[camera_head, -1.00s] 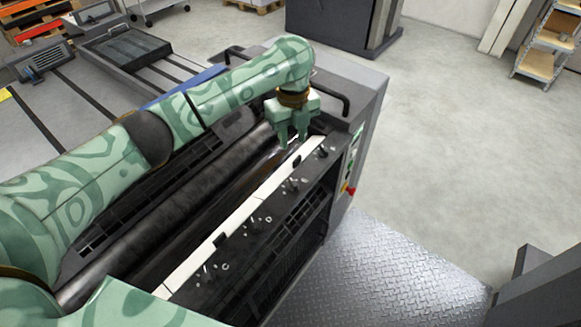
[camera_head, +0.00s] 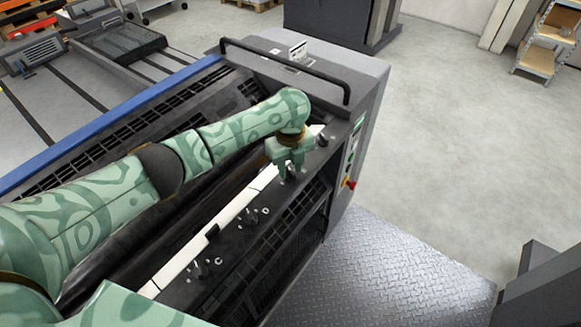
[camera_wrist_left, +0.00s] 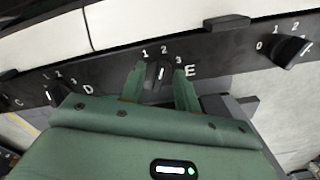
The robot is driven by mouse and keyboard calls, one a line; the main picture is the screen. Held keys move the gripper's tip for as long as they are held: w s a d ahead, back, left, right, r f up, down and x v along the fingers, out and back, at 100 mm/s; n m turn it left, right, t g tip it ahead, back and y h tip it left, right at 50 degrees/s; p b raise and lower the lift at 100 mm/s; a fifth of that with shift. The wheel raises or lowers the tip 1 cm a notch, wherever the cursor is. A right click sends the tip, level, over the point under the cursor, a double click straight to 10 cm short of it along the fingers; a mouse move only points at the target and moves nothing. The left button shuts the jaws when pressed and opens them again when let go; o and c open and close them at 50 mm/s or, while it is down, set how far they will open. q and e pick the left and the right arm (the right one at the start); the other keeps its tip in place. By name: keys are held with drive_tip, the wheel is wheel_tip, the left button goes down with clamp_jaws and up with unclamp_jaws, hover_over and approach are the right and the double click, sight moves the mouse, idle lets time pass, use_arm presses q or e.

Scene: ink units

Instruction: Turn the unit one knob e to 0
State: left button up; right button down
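Knob E (camera_wrist_left: 154,74) is a small black knob with a white mark, on a black strip beside the letter E. The numbers 1, 2 and 3 show around it; a 0 is not visible. The white mark seems to face roughly 2, but I cannot tell exactly. My left gripper (camera_wrist_left: 160,72) is open, with one finger on each side of knob E and gaps visible beside it. In the head view my left gripper (camera_head: 289,172) is down at the strip and largely hides the knob. My right gripper is not in view.
Knob D (camera_wrist_left: 57,94) is left of knob E, and another knob (camera_wrist_left: 290,51) is to the right. Knob C (camera_head: 197,270) sits nearer on the same strip. A black handrail (camera_head: 290,68) crosses the unit's far end.

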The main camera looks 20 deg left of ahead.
use_arm(q)
clamp_jaws()
drive_tip(key=shift+r, duration=0.1)
